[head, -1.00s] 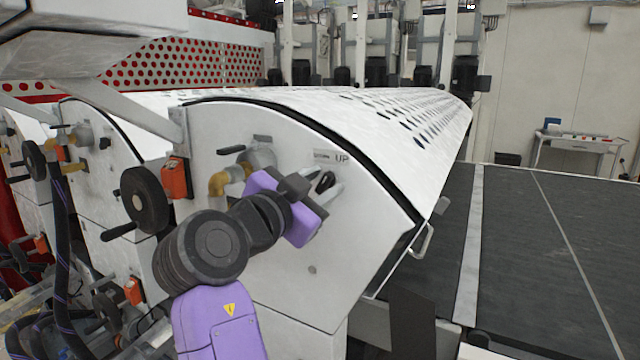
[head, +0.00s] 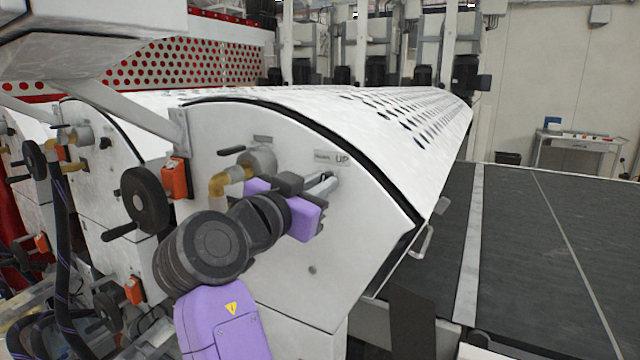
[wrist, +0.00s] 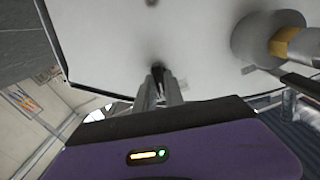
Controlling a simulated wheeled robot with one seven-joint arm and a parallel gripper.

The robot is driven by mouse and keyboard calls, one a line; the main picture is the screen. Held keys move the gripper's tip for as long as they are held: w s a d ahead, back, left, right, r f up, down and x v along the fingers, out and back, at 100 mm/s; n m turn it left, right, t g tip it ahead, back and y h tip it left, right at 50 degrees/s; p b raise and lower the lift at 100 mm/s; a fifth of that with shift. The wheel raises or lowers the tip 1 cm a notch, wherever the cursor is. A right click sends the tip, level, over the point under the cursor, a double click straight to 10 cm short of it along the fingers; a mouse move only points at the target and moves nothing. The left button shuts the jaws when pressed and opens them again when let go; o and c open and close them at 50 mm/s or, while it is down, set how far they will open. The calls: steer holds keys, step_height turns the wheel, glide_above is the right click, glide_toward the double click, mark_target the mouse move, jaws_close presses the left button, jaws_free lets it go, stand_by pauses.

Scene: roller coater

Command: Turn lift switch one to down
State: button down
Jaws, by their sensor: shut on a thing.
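A black switch (wrist: 157,72) sits on the white side panel of the roller coater, under a small label strip reading UP (head: 338,159). My gripper (head: 325,184) reaches the panel just below this label. In the wrist view my gripper (wrist: 160,88) has its two grey fingers close together with the dark switch between them, shut on it. In the head view the purple gripper body and the fingers hide most of the switch, so its pointing direction cannot be told.
A brass elbow fitting (head: 222,182) juts out left of my gripper. A black handwheel (head: 144,200) and an orange box (head: 176,178) are farther left. A grab handle (head: 421,243) is at the panel's right edge, beside the dark conveyor belt (head: 540,250).

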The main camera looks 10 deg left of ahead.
steer(key=shift+a+n+p, duration=0.15)
steer(key=shift+n+p, duration=1.5)
steer(key=shift+n, duration=2.55)
steer(key=c, duration=1.4)
jaws_free()
steer(key=shift+c, duration=0.2)
steer(key=b+v, duration=0.2)
steer(key=v, duration=0.5)
steer(key=shift+s+a, duration=0.15)
steer(key=shift+s, duration=0.2)
